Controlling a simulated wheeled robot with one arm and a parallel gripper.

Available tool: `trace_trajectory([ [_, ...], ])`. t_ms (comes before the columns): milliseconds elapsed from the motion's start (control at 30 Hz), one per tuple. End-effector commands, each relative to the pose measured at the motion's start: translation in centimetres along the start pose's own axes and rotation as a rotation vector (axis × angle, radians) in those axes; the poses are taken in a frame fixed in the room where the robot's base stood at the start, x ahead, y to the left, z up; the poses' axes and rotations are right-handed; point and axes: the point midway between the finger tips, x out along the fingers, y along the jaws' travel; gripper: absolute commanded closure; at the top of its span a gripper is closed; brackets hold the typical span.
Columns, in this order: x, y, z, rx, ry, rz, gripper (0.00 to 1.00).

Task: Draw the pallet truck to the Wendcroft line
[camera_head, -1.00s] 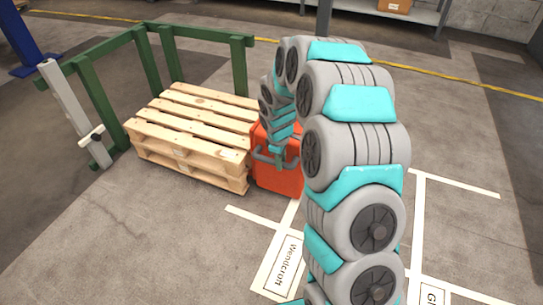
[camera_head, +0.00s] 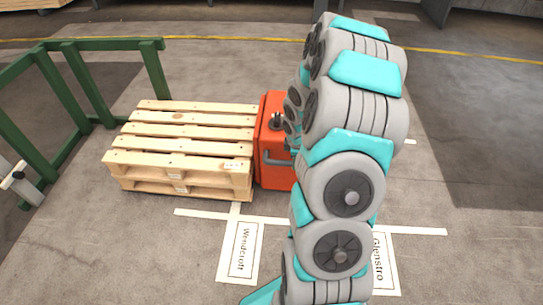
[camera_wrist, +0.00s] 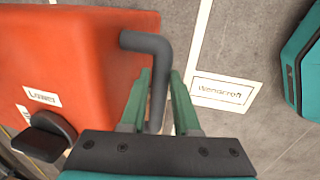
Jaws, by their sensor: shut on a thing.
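The orange pallet truck (camera_head: 272,155) stands at the right end of a stack of wooden pallets (camera_head: 182,150). It also fills the left of the wrist view (camera_wrist: 60,60), with a "Lower" label and a black pedal or knob. My gripper (camera_wrist: 160,88) is shut on the truck's grey bar handle (camera_wrist: 150,45); in the head view my arm hides the gripper. The Wendcroft floor label (camera_head: 241,250) lies just in front of the truck and pallets, at the lower end of a white line. The label also shows in the wrist view (camera_wrist: 222,92), right of my gripper.
A second floor label, partly hidden and reading like "Glenstro" (camera_head: 383,262), lies to the right with its own white line. A green rail frame (camera_head: 75,100) stands left of and behind the pallets. Open concrete floor lies in front.

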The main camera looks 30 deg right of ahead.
Motion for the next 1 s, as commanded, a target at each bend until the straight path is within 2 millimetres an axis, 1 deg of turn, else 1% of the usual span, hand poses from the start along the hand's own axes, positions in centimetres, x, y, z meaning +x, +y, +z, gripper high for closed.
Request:
trace_trajectory([
  [33,-0.1,-0.6,2.0,0.007,-0.009,-0.018,1.00],
  [100,-0.2,-0.6,4.0,0.007,-0.009,-0.017,1.00],
  [300,-0.3,-0.5,9.4,0.008,-0.005,-0.014,1.00],
  [500,-0.3,-0.7,14.1,0.007,-0.005,-0.017,1.00],
  [600,-0.3,-0.6,16.1,0.007,-0.004,-0.015,1.00],
  [733,-0.2,-0.6,18.0,0.005,-0.004,-0.014,1.00],
  [900,0.0,-0.7,19.4,0.002,-0.002,-0.014,1.00],
  [1000,0.1,-0.7,19.8,0.003,-0.002,-0.014,1.00],
])
